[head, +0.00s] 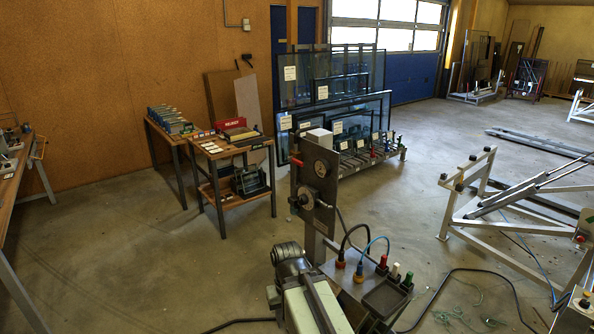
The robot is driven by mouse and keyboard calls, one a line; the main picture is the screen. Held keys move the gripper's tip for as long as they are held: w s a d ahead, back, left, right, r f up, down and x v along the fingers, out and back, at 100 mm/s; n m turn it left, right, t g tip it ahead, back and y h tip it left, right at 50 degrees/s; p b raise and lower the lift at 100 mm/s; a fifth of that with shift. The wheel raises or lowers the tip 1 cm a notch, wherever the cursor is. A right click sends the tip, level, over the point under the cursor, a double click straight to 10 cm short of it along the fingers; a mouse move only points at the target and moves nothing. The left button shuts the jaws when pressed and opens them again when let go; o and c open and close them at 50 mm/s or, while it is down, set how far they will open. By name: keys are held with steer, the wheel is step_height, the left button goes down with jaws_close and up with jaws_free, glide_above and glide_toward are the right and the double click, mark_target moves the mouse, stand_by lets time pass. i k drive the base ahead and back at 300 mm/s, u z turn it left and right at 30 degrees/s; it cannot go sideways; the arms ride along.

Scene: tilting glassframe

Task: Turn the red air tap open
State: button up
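An upright dark metal panel (325,190) stands on a post near the middle of the head view. A short red lever (296,161) sticks out at its upper left and looks like the red air tap. It lies roughly level, but its exact turn is too small to tell. A round gauge-like disc (321,168) is beside it, and a round metal fitting (304,197) sits below. Parts that look like my own arm show at the bottom middle, below the panel and apart from the lever. I cannot make out my gripper's fingers.
A wooden workbench (232,150) stands left behind the panel, with framed glass panes (335,92) behind it. A grey tilting frame (465,213) stands at the right. A black cable (470,270) lies on the floor. Open floor (130,250) is at the left.

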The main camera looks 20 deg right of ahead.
mark_target(299, 163)
steer(key=z, duration=0.3)
steer(key=i, duration=1)
steer(key=k, duration=0.5)
steer(key=u, duration=2.6)
steer(key=k, duration=0.4)
steer(key=z, duration=1.45)
